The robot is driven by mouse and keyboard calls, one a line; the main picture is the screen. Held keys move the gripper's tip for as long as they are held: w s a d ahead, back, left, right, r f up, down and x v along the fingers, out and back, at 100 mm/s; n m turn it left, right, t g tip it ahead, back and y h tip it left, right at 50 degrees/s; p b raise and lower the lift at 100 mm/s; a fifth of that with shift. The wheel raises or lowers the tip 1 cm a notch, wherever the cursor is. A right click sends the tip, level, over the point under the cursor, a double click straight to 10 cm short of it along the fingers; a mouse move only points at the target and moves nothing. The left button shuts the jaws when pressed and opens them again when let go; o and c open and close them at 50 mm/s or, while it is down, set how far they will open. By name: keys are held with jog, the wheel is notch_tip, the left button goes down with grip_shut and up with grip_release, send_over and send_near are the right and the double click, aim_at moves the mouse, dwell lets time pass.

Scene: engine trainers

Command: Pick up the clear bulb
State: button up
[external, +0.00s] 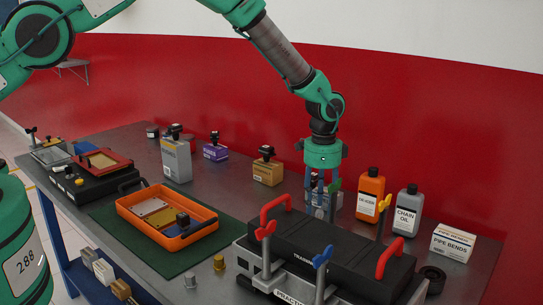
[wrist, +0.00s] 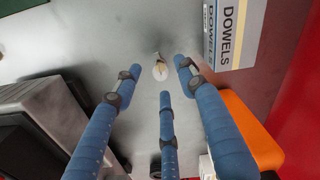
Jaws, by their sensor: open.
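The clear bulb (wrist: 160,71) lies on the grey metal table in the wrist view, with a pale rounded glass end and a small metal base pointing up the picture. My gripper (wrist: 160,82) has three blue fingers spread apart around the bulb's place in that view, with nothing held between them. In the external view my gripper (external: 321,205) points down behind the black trainer case. I cannot make out the bulb in the external view.
A DOWELS box (wrist: 232,35) and an orange bottle (wrist: 250,130) stand close on the right in the wrist view. In the external view the black trainer case (external: 325,248) with red handles stands in front of my gripper. An orange tray (external: 127,207) is at left.

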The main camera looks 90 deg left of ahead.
aim_at(319, 215)
jog(key=shift+f, duration=2)
jog(key=c, duration=0.9)
